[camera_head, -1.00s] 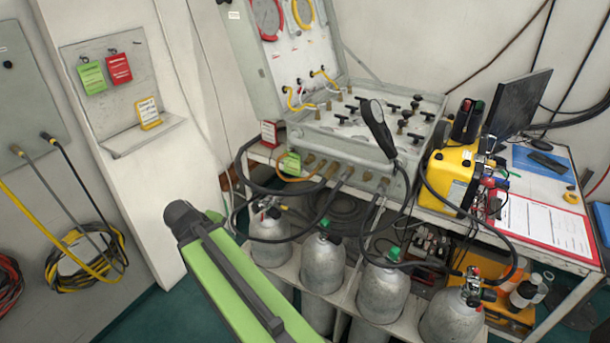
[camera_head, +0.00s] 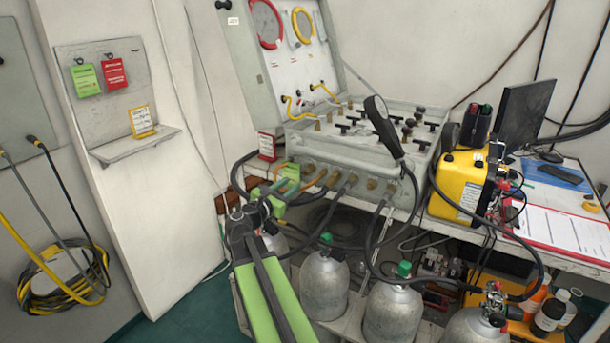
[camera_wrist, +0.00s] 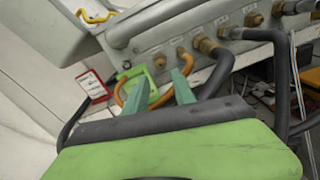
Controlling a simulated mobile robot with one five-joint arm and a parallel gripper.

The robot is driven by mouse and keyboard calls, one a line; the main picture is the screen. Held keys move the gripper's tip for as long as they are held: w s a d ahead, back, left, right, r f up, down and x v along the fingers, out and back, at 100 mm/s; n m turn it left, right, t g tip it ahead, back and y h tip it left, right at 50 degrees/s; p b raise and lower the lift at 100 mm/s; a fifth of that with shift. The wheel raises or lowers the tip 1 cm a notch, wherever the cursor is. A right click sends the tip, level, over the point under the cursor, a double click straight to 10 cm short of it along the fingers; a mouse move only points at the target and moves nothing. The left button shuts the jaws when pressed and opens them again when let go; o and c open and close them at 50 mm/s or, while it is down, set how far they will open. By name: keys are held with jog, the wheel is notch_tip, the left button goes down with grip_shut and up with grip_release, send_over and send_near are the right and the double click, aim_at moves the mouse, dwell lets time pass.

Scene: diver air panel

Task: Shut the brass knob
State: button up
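The diver air panel (camera_head: 330,155) is a grey case on a bench, lid open. Several brass fittings (camera_head: 352,178) line its front face, some with hoses; they also show in the wrist view (camera_wrist: 182,53). Small brass parts (camera_head: 329,118) sit on its top beside black T-handles (camera_head: 343,129). I cannot tell which brass part is the knob, or whether it is shut. My gripper (camera_wrist: 162,86) is open and empty, its two green fingers apart, pointing at the front face's left end. In the head view my gripper (camera_head: 272,194) is below and left of the fittings.
A green tag (camera_wrist: 139,77) and orange hose hang close beyond my fingers. A red tag (camera_head: 267,146) stands left of the panel. Grey cylinders (camera_head: 324,285) stand below with black hoses looping up. A yellow case (camera_head: 462,180) stands at the right. Floor at left is clear.

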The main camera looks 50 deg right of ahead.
aim_at(306, 172)
jog(key=x, duration=1)
jog(key=shift+c, duration=0.2)
grip_shut()
